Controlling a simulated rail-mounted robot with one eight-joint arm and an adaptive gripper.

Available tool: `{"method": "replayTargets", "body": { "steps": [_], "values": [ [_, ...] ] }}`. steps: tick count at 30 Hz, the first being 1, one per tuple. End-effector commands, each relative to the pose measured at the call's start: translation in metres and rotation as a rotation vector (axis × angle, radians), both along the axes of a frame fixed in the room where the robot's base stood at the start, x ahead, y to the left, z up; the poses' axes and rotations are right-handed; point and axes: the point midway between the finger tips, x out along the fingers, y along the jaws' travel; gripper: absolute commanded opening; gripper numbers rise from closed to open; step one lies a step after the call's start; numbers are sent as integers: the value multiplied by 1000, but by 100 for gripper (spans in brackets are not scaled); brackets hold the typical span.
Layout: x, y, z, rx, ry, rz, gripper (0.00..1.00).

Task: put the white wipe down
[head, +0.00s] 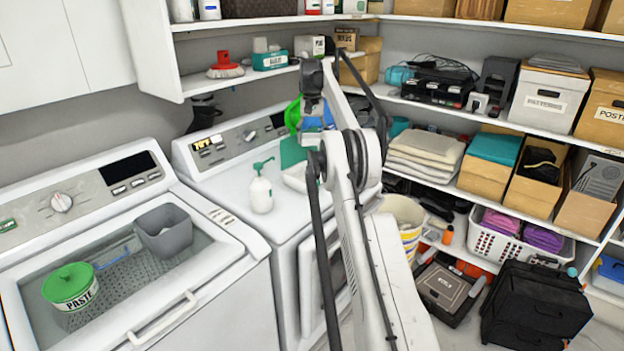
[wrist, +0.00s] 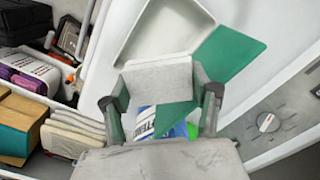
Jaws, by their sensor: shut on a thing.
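The white wipe (wrist: 155,76) is a pale grey-white piece between the two fingers of my gripper (wrist: 162,92) in the wrist view. My gripper is shut on it, with one finger at each side. Beyond it are a white tray (wrist: 150,32) and a flat green sheet (wrist: 229,55) on the white machine top. In the head view the tray (head: 296,180) and green sheet (head: 291,153) are partly behind my arm. I cannot make out the wipe there. Whether the wipe touches the surface is unclear.
A white bottle with a green pump (head: 261,190) stands left of the tray. A blue-and-green labelled item (wrist: 172,122) shows behind the fingers. The left machine holds a grey bin (head: 164,231) and green-lidded tub (head: 70,286). Loaded shelves fill the right.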

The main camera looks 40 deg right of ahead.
Motion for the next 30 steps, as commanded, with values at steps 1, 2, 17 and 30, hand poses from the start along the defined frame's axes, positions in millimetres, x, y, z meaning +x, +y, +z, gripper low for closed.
{"method": "replayTargets", "body": {
  "steps": [1,2,17,30],
  "values": [
    [-1,0,-8,0,0,0,35],
    [0,0,-14,0,0,0,35],
    [0,0,-104,0,0,0,35],
    [0,0,-144,0,0,0,35]
  ]
}}
